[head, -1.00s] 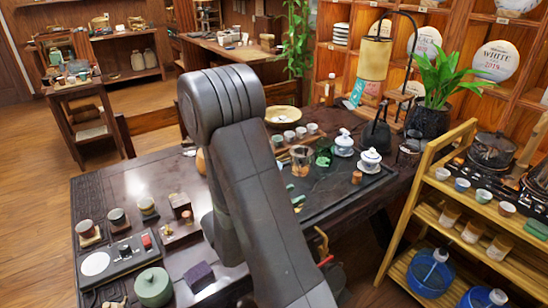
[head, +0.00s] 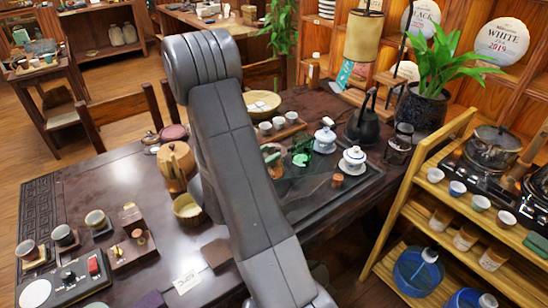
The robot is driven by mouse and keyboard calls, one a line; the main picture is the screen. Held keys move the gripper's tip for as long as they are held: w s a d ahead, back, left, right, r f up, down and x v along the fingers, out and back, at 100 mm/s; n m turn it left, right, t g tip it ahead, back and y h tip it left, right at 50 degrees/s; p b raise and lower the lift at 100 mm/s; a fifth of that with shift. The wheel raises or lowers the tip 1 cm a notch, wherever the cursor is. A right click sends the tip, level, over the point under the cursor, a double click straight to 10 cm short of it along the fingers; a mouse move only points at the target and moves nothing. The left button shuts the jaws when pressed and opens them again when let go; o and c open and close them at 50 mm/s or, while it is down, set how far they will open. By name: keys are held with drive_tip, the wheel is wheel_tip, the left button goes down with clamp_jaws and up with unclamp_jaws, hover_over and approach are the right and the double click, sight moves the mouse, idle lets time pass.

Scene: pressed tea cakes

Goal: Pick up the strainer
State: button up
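I cannot make out the strainer for certain among the small tea things, and part of the tabletop is hidden behind my arm. The dark tea table (head: 100,180) carries the tea ware. On the dark tray (head: 335,193) to the right of my arm stand two white lidded bowls with blue trim (head: 353,160) (head: 325,140), a green glass piece (head: 302,150) and a small brown cup (head: 337,180). My arm crosses the middle of the head view. My gripper is out of sight, so its opening and anything in it do not show.
Left of my arm stand a wooden pot (head: 175,167), a woven cup (head: 188,208) and several small cups. A black kettle (head: 367,125) and a potted plant (head: 425,108) stand at the back right. A wooden shelf (head: 405,215) borders the right, a chair (head: 125,115) the left.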

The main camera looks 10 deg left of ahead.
sight(279, 148)
drive_tip(key=shift+p+x, duration=0.5)
drive_tip(key=shift+x, duration=2.1)
drive_tip(key=shift+a+f, duration=0.1)
clamp_jaws()
